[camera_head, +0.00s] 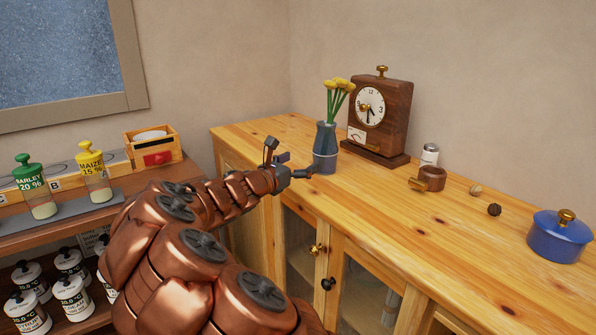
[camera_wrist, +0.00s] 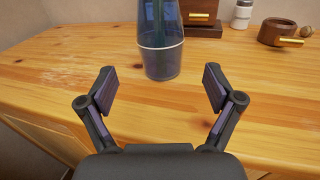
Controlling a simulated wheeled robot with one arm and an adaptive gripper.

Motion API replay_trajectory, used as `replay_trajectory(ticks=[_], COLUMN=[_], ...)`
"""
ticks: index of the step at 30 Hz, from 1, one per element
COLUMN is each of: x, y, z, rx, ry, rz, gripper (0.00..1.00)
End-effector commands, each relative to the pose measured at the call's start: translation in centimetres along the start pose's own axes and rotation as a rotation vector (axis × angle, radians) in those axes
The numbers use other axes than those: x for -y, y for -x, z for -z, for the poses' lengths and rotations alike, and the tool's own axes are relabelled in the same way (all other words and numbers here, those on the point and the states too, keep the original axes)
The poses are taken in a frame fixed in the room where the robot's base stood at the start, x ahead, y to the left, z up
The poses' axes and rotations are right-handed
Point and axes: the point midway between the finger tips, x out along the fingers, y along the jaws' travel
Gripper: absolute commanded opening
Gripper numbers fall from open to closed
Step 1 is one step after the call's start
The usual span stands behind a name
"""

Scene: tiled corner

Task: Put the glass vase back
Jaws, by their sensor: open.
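The glass vase (camera_head: 325,148) is blue-grey and holds yellow flowers with green stems. It stands upright on the wooden cabinet top (camera_head: 440,240), in front of a wooden clock. In the wrist view the vase (camera_wrist: 161,50) stands ahead of my gripper (camera_wrist: 160,85), centred between its two fingers, and its top is cut off. My gripper is open and empty, with a gap of bare wood between it and the vase. In the head view my gripper (camera_head: 298,165) is beside the vase at its lower left, near the cabinet's front edge.
The wooden clock (camera_head: 370,110) stands close behind the vase. A brown cup (camera_head: 432,178), a shaker (camera_head: 429,154), two small round objects and a blue pot (camera_head: 558,236) are to the right. Shelves with labelled bottles (camera_head: 94,172) and a wooden crate (camera_head: 153,147) are at left.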

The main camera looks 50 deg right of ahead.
Motion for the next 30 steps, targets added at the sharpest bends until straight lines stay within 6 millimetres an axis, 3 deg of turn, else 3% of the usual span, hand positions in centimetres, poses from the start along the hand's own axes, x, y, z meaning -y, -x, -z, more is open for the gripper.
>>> replay_trajectory(ticks=[10,13,17,23,26,30], x=[0.7,2.9,7.5,13.6,16.0,18.7], y=[0.4,1.5,4.5,11.7,16.8,25.6], z=[-0.2,-0.4,0.3,5.2,8.5,12.9], rx=[-0.012,-0.051,-0.152,-0.377,-0.512,-0.714], ry=[-0.040,-0.165,-0.437,-0.822,-0.966,-1.090], rz=[0.017,0.069,0.198,0.447,0.596,0.830], gripper=[0.91,0.91,0.91,0.91,0.91,0.91])
